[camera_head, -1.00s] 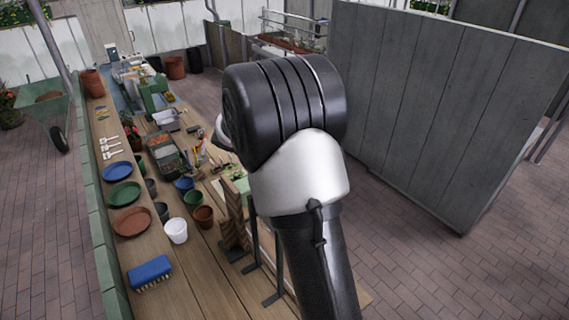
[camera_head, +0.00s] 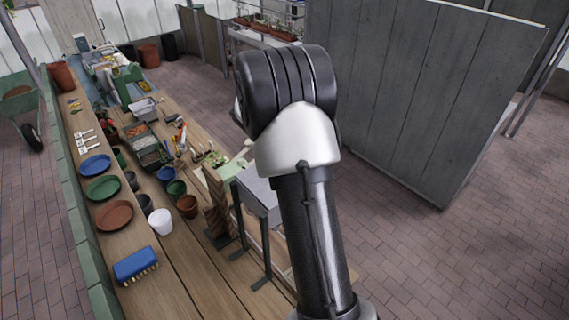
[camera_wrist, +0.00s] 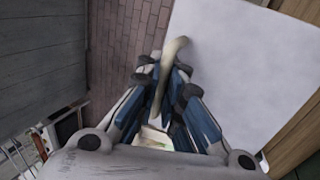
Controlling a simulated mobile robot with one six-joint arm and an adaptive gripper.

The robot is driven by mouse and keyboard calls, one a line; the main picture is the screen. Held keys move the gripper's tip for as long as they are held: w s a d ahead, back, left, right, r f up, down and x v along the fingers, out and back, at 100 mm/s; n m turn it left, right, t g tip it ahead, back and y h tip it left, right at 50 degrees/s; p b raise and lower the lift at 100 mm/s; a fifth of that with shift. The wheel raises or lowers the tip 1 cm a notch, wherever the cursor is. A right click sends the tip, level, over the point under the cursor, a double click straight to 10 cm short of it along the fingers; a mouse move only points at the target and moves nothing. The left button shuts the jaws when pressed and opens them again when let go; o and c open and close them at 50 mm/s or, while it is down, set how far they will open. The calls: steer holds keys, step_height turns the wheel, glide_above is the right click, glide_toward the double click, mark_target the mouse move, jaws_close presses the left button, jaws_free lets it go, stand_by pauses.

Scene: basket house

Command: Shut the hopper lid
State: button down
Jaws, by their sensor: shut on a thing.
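In the wrist view, my gripper (camera_wrist: 165,105) has its blue-padded fingers closed around a curved beige handle (camera_wrist: 172,60). A broad, smooth pale grey panel (camera_wrist: 235,75), which looks like the hopper lid, lies beside the handle on the right. Where the handle joins it is hidden by the fingers. In the head view, a pale grey panel (camera_head: 258,193) shows just left of my arm, above dark metal legs on the bench. My gripper is hidden behind my arm there, and I cannot tell the lid's exact angle.
The long wooden bench (camera_head: 185,268) carries a blue brush (camera_head: 136,264), a white pot (camera_head: 160,221), coloured saucers and several other pots. Upright wooden boards (camera_head: 217,205) stand close left of the grey panel. A tall grey partition (camera_head: 400,100) stands at right, with open brick floor before it.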

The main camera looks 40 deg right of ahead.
stand_by(0.3)
steer(key=c, duration=2)
jaws_free()
steer(key=shift+a, duration=0.1)
steer(key=v, duration=1.2)
